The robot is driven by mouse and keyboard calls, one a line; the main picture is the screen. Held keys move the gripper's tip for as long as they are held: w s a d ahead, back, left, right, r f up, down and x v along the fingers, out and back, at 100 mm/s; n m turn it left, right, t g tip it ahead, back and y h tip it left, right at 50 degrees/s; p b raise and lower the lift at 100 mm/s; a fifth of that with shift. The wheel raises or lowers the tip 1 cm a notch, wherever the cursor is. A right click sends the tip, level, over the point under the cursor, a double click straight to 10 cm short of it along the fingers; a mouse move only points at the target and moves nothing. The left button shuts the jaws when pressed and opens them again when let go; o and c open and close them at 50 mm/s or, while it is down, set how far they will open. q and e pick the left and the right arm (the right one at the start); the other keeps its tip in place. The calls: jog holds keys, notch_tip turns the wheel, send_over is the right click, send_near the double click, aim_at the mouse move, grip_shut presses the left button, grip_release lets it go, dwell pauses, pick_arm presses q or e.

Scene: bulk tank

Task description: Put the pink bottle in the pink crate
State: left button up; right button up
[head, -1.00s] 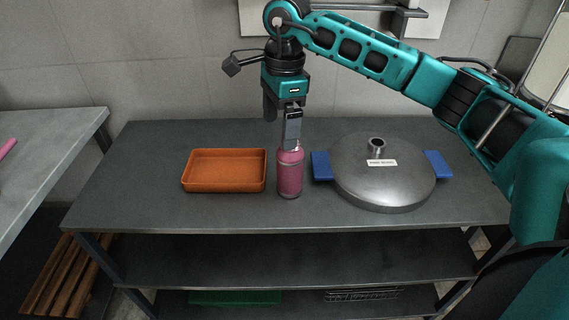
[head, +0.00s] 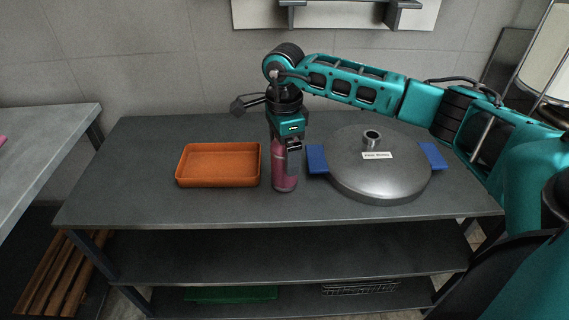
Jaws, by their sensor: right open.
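The pink bottle (head: 284,183) stands upright on the dark table, between an orange tray and a round metal lid. My right gripper (head: 286,160) points down over the bottle, with its fingers lowered around the bottle's upper part. It is open, and its fingers hide part of the bottle's top. Whether a finger touches the bottle I cannot tell. My left gripper is not in view. No pink crate shows clearly in the head view.
The orange tray (head: 219,181) is empty, left of the bottle. The large metal lid (head: 400,182) with blue handles (head: 317,159) is close on the right. A grey side table (head: 40,150) with a pink thing at its edge (head: 2,140) stands at left. Shelves (head: 290,254) lie below.

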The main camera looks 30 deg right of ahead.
jog(key=shift+f, duration=0.9)
jog(key=shift+r, duration=0.1)
jog(key=c, duration=1.3)
jog(key=shift+o, duration=0.2)
